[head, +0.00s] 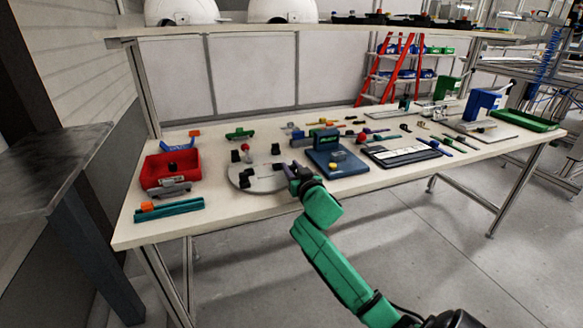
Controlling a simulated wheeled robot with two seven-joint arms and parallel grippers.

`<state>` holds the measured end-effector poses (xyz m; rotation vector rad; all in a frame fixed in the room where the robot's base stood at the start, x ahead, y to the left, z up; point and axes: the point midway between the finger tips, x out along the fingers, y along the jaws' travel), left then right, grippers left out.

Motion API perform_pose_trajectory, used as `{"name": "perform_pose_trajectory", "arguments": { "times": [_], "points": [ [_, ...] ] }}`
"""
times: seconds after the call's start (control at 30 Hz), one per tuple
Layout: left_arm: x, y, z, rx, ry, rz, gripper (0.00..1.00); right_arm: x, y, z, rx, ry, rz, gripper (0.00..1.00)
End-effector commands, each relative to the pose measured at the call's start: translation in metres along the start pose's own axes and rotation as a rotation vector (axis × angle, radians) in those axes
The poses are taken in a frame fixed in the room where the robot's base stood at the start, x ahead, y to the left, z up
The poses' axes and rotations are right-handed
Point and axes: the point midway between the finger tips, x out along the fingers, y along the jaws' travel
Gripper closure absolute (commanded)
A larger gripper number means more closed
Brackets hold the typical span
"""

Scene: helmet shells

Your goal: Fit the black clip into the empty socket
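A round grey plate (248,182) lies near the front edge of the workbench. Small black pieces stand on it, one at its left (235,156) and one at its back right (275,149). A red-topped piece (245,148) stands between them. I cannot tell which piece is the black clip, and no empty socket can be made out at this size. My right gripper (289,171), on a green arm, is over the right edge of the plate, left of a blue fixture. Its fingers are small and dark, and whether they hold anything is unclear. My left gripper is out of view.
A blue fixture (342,163) stands just right of my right gripper. A red bin (172,169) and teal rails (169,210) are at the left. A black-and-white tray (402,156) lies farther right. White helmet shells (181,11) sit on the upper shelf.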

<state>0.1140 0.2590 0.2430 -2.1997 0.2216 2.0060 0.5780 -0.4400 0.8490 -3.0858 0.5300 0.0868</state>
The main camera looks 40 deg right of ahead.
Motion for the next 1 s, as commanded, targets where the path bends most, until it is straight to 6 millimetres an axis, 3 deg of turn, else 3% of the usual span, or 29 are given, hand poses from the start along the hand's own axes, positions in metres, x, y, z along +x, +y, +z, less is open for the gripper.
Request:
{"name": "perform_pose_trajectory", "arguments": {
  "times": [0.03, 0.07, 0.43, 0.5, 0.67, 1.0],
  "points": [
    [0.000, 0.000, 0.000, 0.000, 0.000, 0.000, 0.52, 0.000, 0.000, 0.001, 0.000, -0.003, 0.000, 0.49],
    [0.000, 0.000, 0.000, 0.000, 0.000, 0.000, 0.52, 0.000, 0.000, 0.001, 0.000, -0.002, 0.000, 0.37],
    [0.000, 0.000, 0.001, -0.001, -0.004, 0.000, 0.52, 0.000, 0.000, 0.000, 0.000, -0.001, 0.000, 0.37],
    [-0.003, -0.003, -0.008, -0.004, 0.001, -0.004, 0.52, 0.000, 0.000, 0.000, 0.000, -0.001, 0.000, 0.37],
    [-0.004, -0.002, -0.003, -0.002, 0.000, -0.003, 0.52, -0.036, -0.001, 0.001, 0.002, -0.004, -0.002, 0.37],
    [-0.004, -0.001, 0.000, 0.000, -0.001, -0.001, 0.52, -0.128, 0.000, 0.003, 0.003, -0.006, 0.000, 0.37]
  ]
}}
